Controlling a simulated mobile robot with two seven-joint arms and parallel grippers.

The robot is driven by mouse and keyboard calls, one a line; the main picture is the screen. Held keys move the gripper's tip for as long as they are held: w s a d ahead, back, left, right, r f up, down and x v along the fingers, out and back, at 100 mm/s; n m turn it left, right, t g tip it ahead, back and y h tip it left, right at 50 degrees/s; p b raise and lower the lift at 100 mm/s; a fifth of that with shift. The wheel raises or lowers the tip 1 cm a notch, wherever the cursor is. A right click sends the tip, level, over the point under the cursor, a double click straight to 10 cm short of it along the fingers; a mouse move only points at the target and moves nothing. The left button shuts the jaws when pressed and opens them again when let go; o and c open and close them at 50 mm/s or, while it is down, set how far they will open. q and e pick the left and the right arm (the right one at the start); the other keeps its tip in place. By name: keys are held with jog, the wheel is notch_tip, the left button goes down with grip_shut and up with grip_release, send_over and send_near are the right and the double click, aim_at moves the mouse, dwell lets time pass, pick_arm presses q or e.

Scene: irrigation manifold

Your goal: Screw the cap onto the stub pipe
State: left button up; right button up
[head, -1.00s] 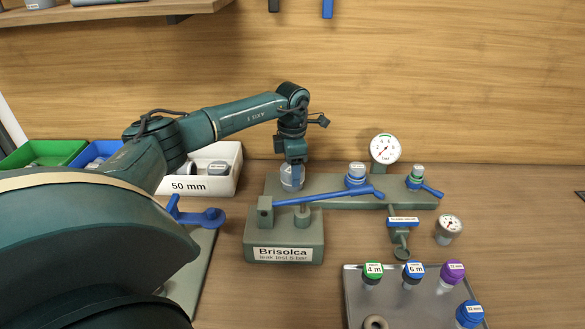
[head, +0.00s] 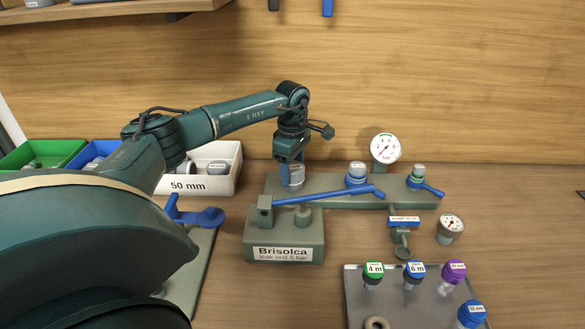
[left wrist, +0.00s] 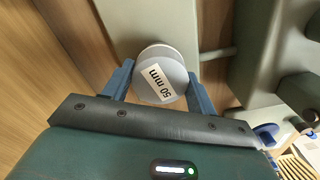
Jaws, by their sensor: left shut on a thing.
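A grey round cap (left wrist: 160,80) with a white label reading 50 mm shows in the left wrist view. My left gripper (left wrist: 160,88) is shut on it, one finger on each side. In the head view my left gripper (head: 291,170) points straight down over the left end of the grey-green manifold (head: 325,187), with the grey cap (head: 293,182) between its fingers. The stub pipe under the cap is hidden, so I cannot tell how far the cap sits on it. My right gripper is not in view.
A long blue lever (head: 325,197) on the Brisolca block (head: 284,240) lies just in front of the cap. Blue-banded (head: 357,177) and green-banded (head: 417,177) fittings and a gauge (head: 385,148) stand to the right. A tray (head: 358,290) holds several colored caps; a white 50 mm bin (head: 228,180) stands left.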

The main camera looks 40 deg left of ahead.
pick_arm(q)
jog(key=shift+a+r+m, duration=0.1)
jog(key=shift+m, duration=0.4)
jog(key=m, duration=0.7)
jog(key=shift+m+b, duration=0.35)
jog(key=shift+m, duration=0.05)
jog(key=o, duration=1.5)
jog(key=shift+r+p, duration=0.85)
jog(key=shift+r, duration=0.1)
jog(key=shift+r+p, duration=1.55)
jog(key=shift+r, duration=0.5)
